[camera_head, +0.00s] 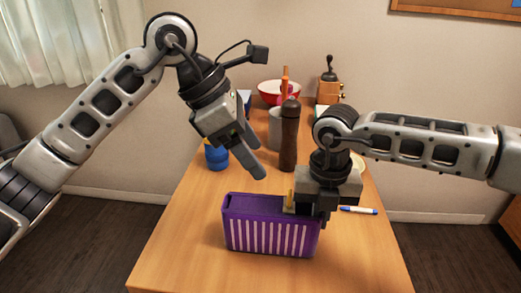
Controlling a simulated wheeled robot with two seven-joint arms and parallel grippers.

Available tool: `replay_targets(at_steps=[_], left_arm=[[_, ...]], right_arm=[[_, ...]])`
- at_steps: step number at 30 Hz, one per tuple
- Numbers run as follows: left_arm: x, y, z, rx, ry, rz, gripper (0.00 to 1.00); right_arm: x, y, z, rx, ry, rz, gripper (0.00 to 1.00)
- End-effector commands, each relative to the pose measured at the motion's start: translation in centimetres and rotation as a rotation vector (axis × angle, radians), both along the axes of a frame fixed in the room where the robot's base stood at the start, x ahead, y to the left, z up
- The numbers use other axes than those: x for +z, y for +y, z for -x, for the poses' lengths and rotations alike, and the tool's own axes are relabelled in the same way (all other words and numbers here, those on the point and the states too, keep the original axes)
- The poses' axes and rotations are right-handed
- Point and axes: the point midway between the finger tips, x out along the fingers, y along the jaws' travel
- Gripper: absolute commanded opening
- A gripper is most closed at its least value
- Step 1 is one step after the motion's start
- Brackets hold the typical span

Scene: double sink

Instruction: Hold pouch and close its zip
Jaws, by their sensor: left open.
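The purple pouch (270,238) with white vertical stripes stands upright on the wooden table near its front. Its top edge looks dark. A small yellow piece (290,196) shows above the top edge toward the right, beside my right gripper; I cannot tell whether it is the zip pull. My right gripper (309,208) is at the pouch's top right corner, pointing down. Its fingertips are partly hidden, and I cannot tell whether they are shut on the pouch. My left gripper (250,158) is open and empty, above and behind the pouch, apart from it.
A dark brown bottle (289,140), a grey cup (275,128) and a blue jar (216,156) stand behind the pouch. A red bowl (270,99) and a grinder (329,90) are at the back. The table's front and left are clear.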

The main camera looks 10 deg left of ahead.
Motion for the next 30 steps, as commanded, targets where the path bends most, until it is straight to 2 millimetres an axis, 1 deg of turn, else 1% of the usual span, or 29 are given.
replay_targets(at_steps=[5, 12, 18, 24, 30], left_arm=[[-2.4, -1.4, -0.2, -0.003, 0.005, 0.001, 0.65], [-6.5, -3.7, -0.7, -0.002, 0.005, 0.002, 0.65], [-8.9, -5.0, -1.0, -0.001, 0.004, 0.002, 0.65], [-9.9, -5.6, -1.2, 0.000, 0.001, 0.001, 0.65], [-10.0, -5.6, -1.2, 0.001, 0.000, 0.000, 0.65]], right_arm=[[0.0, 0.0, 0.0, -0.001, 0.000, 0.000, 0.00], [0.0, 0.0, 0.0, -0.001, 0.000, 0.000, 0.00], [0.0, 0.0, 0.0, 0.000, 0.000, 0.000, 0.00], [0.0, 0.0, 0.0, 0.000, 0.000, 0.000, 0.00], [0.0, 0.0, 0.0, 0.000, 0.000, 0.000, 0.00]])
